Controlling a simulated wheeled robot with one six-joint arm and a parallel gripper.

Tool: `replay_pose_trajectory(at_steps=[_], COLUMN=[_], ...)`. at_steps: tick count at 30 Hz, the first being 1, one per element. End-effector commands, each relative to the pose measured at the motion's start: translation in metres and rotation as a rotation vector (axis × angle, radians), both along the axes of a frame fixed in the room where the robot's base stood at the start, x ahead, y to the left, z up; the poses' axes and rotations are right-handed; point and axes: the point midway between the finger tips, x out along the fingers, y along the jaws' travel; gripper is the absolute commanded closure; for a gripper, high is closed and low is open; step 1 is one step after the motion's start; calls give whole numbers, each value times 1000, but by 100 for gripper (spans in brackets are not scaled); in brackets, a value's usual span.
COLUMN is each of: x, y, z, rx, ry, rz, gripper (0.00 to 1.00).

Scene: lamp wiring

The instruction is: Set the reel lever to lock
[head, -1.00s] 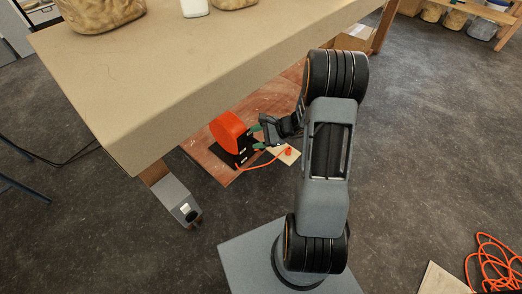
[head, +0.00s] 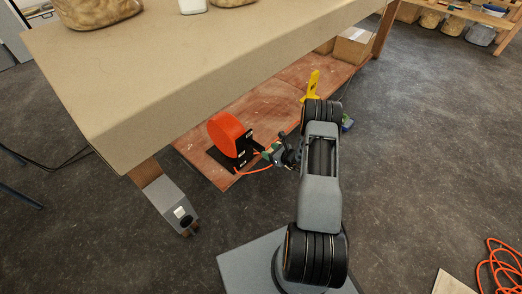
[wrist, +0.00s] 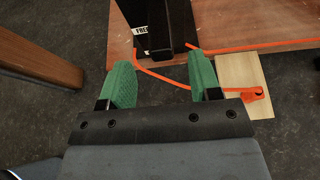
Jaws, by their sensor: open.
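The red-orange reel (head: 228,135) stands on a black base on the low wooden shelf under the table. In the wrist view, its black frame (wrist: 133,14) carries a white label reading "FRE…", cut off. A black bar (wrist: 165,28) stands beside the label, ahead of the gap between my fingers; I cannot tell for sure that it is the lever, or its setting. My gripper (wrist: 160,80), with green fingertips, is open and empty. In the head view my gripper (head: 267,155) is just right of the reel base.
An orange cord (wrist: 160,83) runs from the reel past my fingers to an orange piece (wrist: 252,95) on a pale wooden block (wrist: 240,72). The table edge (head: 230,85) overhangs the shelf. A yellow object (head: 312,86) stands behind my arm. A table leg (wrist: 35,62) is at left.

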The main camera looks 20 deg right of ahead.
Motion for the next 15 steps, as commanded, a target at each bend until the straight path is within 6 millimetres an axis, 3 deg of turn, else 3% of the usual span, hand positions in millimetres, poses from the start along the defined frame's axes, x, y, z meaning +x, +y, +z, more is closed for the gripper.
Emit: replay_pose_trajectory(at_steps=[6,15], x=[31,51], y=[15,24], z=[-16,-24], rx=[-1,1], ry=[-1,0], rz=[3,2], gripper=[43,43])
